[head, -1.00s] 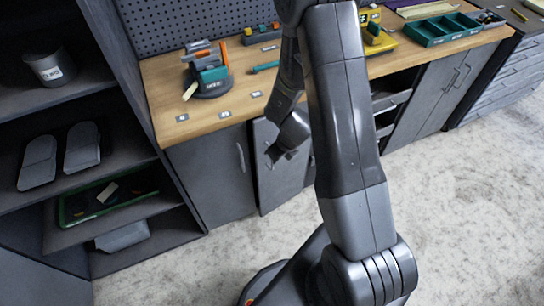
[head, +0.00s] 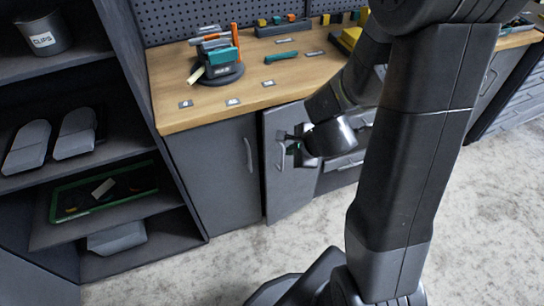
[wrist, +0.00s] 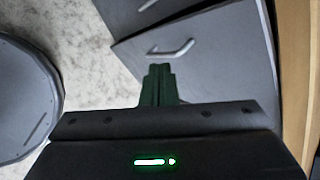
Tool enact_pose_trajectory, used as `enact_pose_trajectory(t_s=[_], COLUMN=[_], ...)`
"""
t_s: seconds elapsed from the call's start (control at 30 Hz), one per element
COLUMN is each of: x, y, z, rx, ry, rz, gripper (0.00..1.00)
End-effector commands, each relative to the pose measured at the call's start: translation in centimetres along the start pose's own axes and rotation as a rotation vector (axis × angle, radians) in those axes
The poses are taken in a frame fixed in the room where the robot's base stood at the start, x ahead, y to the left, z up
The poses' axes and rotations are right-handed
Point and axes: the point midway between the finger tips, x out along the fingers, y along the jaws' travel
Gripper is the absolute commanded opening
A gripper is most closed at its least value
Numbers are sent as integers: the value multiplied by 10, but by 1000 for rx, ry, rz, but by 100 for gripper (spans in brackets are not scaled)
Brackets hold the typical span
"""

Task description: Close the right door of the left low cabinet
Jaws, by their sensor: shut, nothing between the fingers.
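The left low cabinet under the bench has a grey left door (head: 212,172) that looks shut, with a vertical handle. Its right door (head: 288,195) stands partly open, turned at an angle to the cabinet front. The right door's handle (head: 281,155) is beside my gripper (head: 290,147), which is in front of the door's upper part. In the wrist view the right door (wrist: 215,65) and its handle (wrist: 172,48) lie just beyond the tips of my gripper (wrist: 159,70). The fingers are shut and empty. Whether they touch the door is unclear.
The wooden bench top (head: 215,115) overhangs above the doors. An open dark shelf unit (head: 130,250) with a bin, pads and a green tray stands at the left. The pale floor (head: 235,265) in front of the cabinet is clear.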

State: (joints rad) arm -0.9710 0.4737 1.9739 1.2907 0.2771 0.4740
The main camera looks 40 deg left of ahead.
Motion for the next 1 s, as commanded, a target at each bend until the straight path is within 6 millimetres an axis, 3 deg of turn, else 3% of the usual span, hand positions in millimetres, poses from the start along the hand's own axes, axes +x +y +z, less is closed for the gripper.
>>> enact_pose_trajectory(t_s=[0.03,0.3,0.57,0.77,1.0], x=[7,2,2,30,78], y=[7,14,14,11,4], z=[-4,-4,-2,-2,0], rx=[-66,-393,-490,-490,-489], ry=[-6,-6,1,0,0], rz=[-29,-138,-168,-165,-164], gripper=[0,0,0,0,0])
